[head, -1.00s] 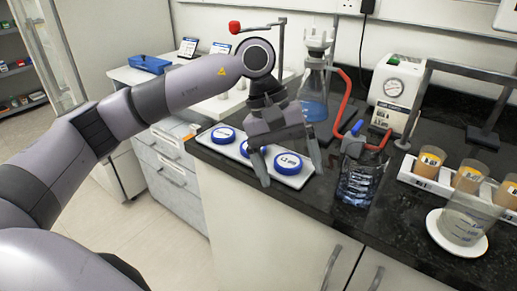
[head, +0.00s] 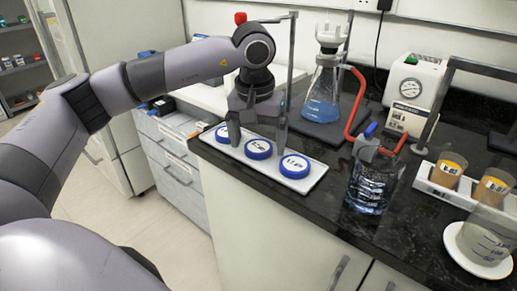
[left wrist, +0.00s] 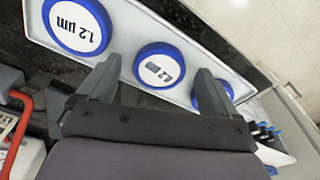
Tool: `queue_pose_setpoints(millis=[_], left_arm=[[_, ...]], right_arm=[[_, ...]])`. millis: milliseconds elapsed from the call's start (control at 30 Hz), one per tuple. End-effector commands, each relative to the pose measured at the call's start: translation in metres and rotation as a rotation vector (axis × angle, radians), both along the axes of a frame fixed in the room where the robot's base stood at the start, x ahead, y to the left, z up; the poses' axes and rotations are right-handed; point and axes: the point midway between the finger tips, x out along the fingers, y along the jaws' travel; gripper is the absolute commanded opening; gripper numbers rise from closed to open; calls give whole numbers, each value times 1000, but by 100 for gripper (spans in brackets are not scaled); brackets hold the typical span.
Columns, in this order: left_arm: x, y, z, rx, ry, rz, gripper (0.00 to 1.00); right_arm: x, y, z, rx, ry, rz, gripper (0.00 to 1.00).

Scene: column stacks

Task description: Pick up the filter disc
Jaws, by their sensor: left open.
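Three round filter discs with blue rims and white labelled faces lie in a row on a white tray (head: 309,184). In the head view they are the left disc (head: 223,134), the middle disc (head: 258,149) and the right disc (head: 294,166). The right disc reads "1.2 µm" in the left wrist view (left wrist: 76,26). My left gripper (head: 258,144) points down, open and empty, with its fingers on either side of the middle disc. In the left wrist view the middle disc (left wrist: 158,68) shows between the fingers, and the far finger partly covers the left disc (left wrist: 214,93). My right gripper is out of view.
A flask of blue liquid (head: 322,100) stands behind the tray. A pump (head: 414,90), amber jars (head: 449,169) and a beaker on a white dish (head: 452,243) are farther right. The counter's front edge is close to the tray.

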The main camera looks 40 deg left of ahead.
Motion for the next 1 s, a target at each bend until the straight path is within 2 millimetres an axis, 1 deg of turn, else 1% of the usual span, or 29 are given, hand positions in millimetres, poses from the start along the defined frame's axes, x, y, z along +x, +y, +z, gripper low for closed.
queue_pose_setpoints(millis=[67, 233, 267, 300, 367, 400, 433, 800, 867, 1000], left_arm=[[0, 0, -3, 0, 0, 0, 92], [0, 0, -3, -1, 0, 0, 92], [0, 0, -3, -1, 0, 0, 89], [0, 0, -3, -1, 0, 0, 76], [0, 0, -3, -1, 0, 0, 57], [0, 0, -3, -1, 0, 0, 44], [0, 0, -3, -1, 0, 0, 34], [1, 0, -1, -2, -2, 0, 33], [1, 0, 1, -2, -2, 0, 33], [1, -1, 12, -2, -4, 0, 33]], right_arm=[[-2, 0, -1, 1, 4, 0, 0], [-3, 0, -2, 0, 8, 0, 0], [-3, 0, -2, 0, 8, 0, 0], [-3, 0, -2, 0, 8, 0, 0], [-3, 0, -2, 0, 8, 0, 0], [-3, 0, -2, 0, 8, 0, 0], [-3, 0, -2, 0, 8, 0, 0], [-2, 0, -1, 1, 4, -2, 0], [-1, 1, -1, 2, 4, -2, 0], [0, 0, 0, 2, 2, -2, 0]])
